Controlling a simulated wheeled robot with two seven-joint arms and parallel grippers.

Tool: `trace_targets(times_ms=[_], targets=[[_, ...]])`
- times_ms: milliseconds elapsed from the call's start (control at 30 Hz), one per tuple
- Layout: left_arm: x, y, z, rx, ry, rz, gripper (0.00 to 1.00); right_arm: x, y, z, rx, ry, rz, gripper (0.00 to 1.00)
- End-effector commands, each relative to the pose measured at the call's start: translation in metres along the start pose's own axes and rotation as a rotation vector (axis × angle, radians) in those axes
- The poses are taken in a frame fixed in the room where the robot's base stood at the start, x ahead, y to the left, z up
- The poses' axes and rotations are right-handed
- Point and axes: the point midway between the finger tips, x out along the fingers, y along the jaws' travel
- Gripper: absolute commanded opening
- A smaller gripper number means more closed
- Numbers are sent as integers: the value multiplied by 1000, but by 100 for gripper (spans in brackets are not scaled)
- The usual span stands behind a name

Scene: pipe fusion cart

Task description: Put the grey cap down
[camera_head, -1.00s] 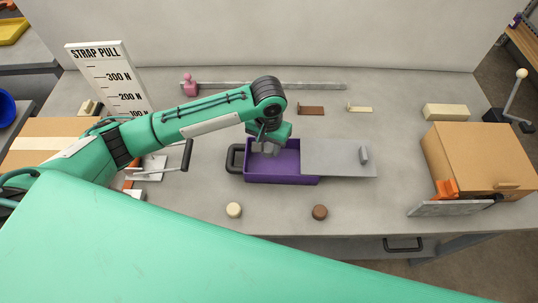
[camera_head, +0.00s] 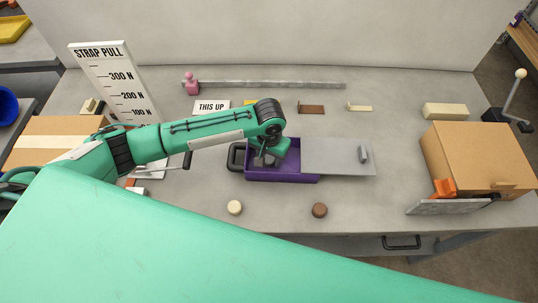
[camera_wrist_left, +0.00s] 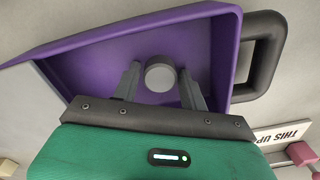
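The grey cap (camera_wrist_left: 160,74) is a small round piece over the floor of the purple box (camera_wrist_left: 85,65) in the left wrist view. The arm hides it in the head view. My left gripper (camera_wrist_left: 159,72) reaches down into the box, with a finger on each side of the cap. The fingers stand apart, with a narrow gap showing beside the cap. In the head view the gripper (camera_head: 264,161) is in the left, open part of the purple box (camera_head: 290,179). My right gripper is not in view.
A grey sliding lid (camera_head: 335,157) covers the box's right part. A black handle (camera_head: 235,157) is on its left end. A cream cap (camera_head: 235,207) and a brown cap (camera_head: 319,210) lie in front. A cardboard box (camera_head: 480,155) stands at right.

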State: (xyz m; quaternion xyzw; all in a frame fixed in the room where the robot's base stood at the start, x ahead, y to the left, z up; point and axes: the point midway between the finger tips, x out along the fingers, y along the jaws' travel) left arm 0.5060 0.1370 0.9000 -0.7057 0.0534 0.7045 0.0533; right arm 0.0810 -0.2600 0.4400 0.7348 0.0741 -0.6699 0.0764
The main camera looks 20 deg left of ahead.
Motion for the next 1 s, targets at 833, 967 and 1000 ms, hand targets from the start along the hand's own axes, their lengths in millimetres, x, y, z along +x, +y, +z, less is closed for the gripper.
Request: trace_targets(times_ms=[833,967,1000], targets=[[-84,0,-1,1,4,2,56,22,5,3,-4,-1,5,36],[-106,0,-1,1,2,1,56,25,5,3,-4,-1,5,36],[-110,1,-1,1,1,1,56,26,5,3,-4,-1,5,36]])
